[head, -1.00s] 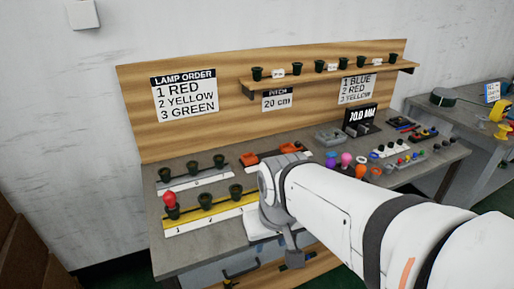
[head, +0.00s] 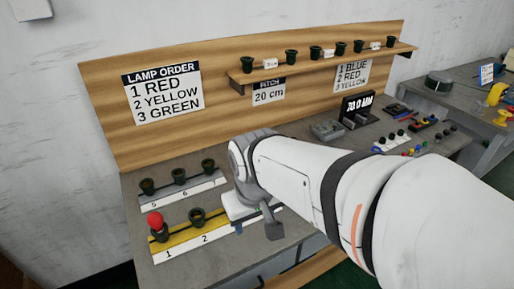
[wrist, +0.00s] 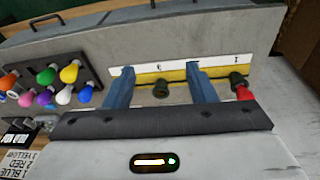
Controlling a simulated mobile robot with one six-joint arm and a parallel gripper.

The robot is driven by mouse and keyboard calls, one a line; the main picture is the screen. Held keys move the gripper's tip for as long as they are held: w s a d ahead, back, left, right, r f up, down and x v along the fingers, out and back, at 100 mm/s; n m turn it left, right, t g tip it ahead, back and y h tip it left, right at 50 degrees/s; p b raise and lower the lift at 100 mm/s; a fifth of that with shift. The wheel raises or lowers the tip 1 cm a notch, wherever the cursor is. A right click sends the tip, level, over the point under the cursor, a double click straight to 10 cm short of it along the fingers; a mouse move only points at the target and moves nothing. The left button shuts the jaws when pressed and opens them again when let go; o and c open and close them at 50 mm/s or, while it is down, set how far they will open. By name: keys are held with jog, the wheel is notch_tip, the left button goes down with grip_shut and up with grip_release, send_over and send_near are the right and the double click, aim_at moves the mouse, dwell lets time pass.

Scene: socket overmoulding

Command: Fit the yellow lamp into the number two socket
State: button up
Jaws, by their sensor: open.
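The yellow lamp (wrist: 69,74) lies among several coloured lamps at the left of the wrist view; my arm hides it in the head view. The lamp rail (head: 176,246) has a yellow top and a numbered white front. A red lamp (head: 155,220) stands in socket 1, and it also shows in the wrist view (wrist: 244,93). The number two socket (head: 197,217) is empty; my right finger appears to cover it in the wrist view. My gripper (wrist: 160,72) is open and empty, its blue fingers apart above the rail, with the third socket (wrist: 160,89) showing between them.
A grey rail (head: 180,189) with several empty sockets lies behind the yellow one. A board sign (head: 163,93) reads 1 red, 2 yellow, 3 green. A grey tray (head: 327,130) and a dark display (head: 357,108) stand further right.

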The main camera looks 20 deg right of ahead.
jog(key=shift+o, duration=1.2)
jog(key=d+f+n+g+h+b, duration=0.1)
jog(key=d+f+n+g+h, duration=0.1)
jog(key=d+f, duration=0.4)
jog(key=shift+s+d+f+n+g+h+b, duration=0.2)
jog(key=shift+d+n+g+h+b, duration=0.2)
jog(key=shift+d+g+h, duration=0.5)
jog(key=w+d+f+n+t+h+b, duration=0.1)
jog(key=w+d+f+n+h, duration=0.3)
jog(key=n, duration=0.1)
jog(key=w+d+f+n+t+h+b, duration=0.1)
jog(key=w+d+f+n+h+b, duration=0.1)
jog(key=w+d+f+n+h, duration=0.2)
jog(key=w+d+f+n+t+h+b, duration=0.1)
jog(key=w+d+f+n+h, duration=0.3)
jog(key=w+d+n+h, duration=0.1)
jog(key=shift+w+d+f+n+h+b, duration=0.15)
jog(key=shift+w+f+n+h+b, duration=0.2)
jog(key=shift+n, duration=0.45)
jog(key=shift+w+d+f, duration=0.1)
jog(key=shift+w+d, duration=0.05)
jog(key=shift+d, duration=1.15)
jog(key=shift+w+d+f, duration=0.1)
jog(key=shift+d, duration=1.15)
jog(key=shift+w+d+f, duration=0.1)
jog(key=shift+w+d, duration=0.05)
jog(key=shift+d, duration=1.15)
jog(key=shift+c, duration=0.3)
jog(key=c, duration=1)
